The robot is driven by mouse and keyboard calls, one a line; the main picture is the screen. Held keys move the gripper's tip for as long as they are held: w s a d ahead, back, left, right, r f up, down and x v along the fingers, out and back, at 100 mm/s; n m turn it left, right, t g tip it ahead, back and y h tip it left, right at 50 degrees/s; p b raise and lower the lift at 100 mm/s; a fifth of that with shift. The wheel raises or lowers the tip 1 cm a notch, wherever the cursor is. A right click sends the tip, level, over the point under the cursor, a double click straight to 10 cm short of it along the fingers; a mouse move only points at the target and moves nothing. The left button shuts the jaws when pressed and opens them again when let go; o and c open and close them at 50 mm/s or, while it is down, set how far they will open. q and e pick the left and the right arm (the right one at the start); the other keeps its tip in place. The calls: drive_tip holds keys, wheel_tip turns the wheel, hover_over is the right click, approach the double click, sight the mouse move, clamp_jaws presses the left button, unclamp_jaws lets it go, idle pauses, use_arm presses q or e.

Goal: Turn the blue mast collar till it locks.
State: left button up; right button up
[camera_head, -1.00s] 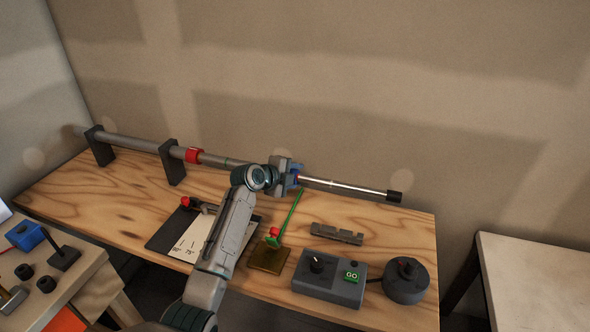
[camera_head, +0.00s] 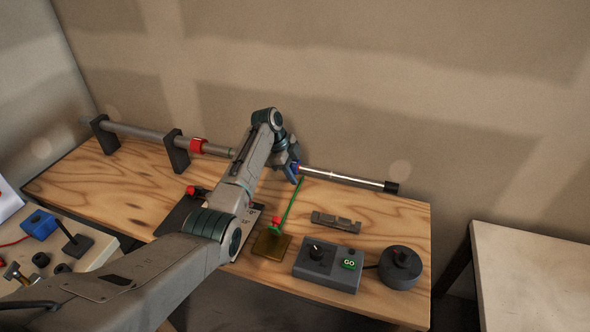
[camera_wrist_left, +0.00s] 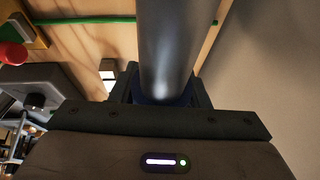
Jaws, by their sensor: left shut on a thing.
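The mast lies along the back of the bench: a grey tube (camera_head: 150,132) on the left and a thin shiny rod (camera_head: 340,177) with a black end cap on the right. The blue mast collar (camera_head: 296,167) sits where the rod begins and is partly hidden by my gripper. My left gripper (camera_head: 291,173) is shut on the collar. In the left wrist view the dark blue collar (camera_wrist_left: 160,98) shows between the fingers (camera_wrist_left: 165,90), around the grey tube (camera_wrist_left: 167,45). The collar's lock marks are too small to tell. My right gripper is not in view.
A red collar (camera_head: 198,146) sits on the tube. Dark brackets (camera_head: 177,152) hold the tube's left part. A green stick (camera_head: 291,206) rises from a brown block near the rod. A grey bar (camera_head: 336,221), GO control box (camera_head: 328,268) and round dark unit (camera_head: 400,266) stand at the bench's right.

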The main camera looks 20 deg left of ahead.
use_arm(q)
drive_tip(key=shift+s+f+n+g+b, duration=0.1)
drive_tip(key=shift+s+n+g+b, duration=0.05)
drive_tip(key=shift+g+b, duration=0.55)
drive_tip(key=shift+s+n+g+b, duration=0.1)
drive_tip(key=shift+n+g+b, duration=0.05)
drive_tip(key=shift+g+b, duration=0.55)
drive_tip(key=o, duration=1)
drive_tip(key=shift+c, duration=0.2)
drive_tip(key=b+v, duration=0.3)
drive_tip(key=v, duration=0.6)
drive_tip(key=shift+w+a, duration=0.1)
drive_tip(key=shift+w, duration=0.1)
drive_tip(key=shift+v, duration=0.85)
